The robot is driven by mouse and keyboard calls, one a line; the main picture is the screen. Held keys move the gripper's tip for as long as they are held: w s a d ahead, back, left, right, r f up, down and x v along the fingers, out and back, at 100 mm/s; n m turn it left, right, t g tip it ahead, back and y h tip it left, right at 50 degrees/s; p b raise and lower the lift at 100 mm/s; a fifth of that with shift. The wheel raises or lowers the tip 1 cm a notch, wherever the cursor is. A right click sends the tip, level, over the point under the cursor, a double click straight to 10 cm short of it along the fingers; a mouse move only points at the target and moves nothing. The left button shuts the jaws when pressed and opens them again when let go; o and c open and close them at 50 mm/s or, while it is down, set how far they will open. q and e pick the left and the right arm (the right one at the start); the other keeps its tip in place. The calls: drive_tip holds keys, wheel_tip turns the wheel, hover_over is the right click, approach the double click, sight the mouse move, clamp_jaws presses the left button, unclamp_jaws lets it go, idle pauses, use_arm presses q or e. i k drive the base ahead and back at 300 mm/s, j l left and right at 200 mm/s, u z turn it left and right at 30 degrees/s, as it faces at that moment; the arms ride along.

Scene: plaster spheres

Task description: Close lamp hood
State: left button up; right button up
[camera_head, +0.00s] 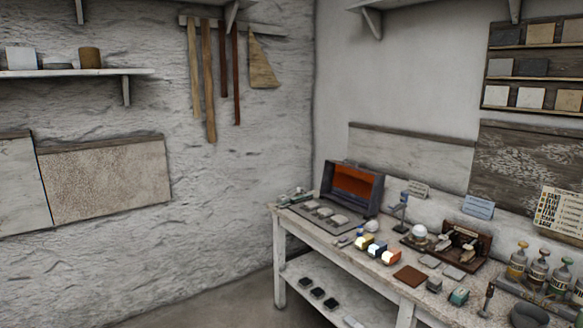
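A dark grey box-like housing (376,197) stands at the back left of the workbench, in the corner of the room. Its front is open and shows an orange-red interior (357,183). It looks like the lamp hood, but I cannot tell its hinge or moving part at this size. Neither of my grippers is in view.
The wooden workbench (350,262) runs along the right wall. Flat grey pieces lie on a dark mat (320,217) before the housing. Small coloured blocks (376,249), a white sphere (419,231), a wooden rack (462,245) and bottles (537,268) crowd the rest. Floor is clear at left.

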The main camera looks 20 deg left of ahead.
sight(352, 181)
drive_tip(key=u, duration=0.2)
drive_tip(key=i+j+z, duration=0.1)
drive_tip(key=z, duration=0.4)
drive_tip(key=i+j+z, duration=0.15)
drive_tip(key=i+j, duration=0.15)
drive_tip(key=i+j+z, duration=0.35)
drive_tip(key=i+j, duration=0.15)
drive_tip(key=j, duration=0.2)
drive_tip(key=i+j+z, duration=0.15)
drive_tip(key=j, duration=0.25)
drive_tip(key=i, duration=0.05)
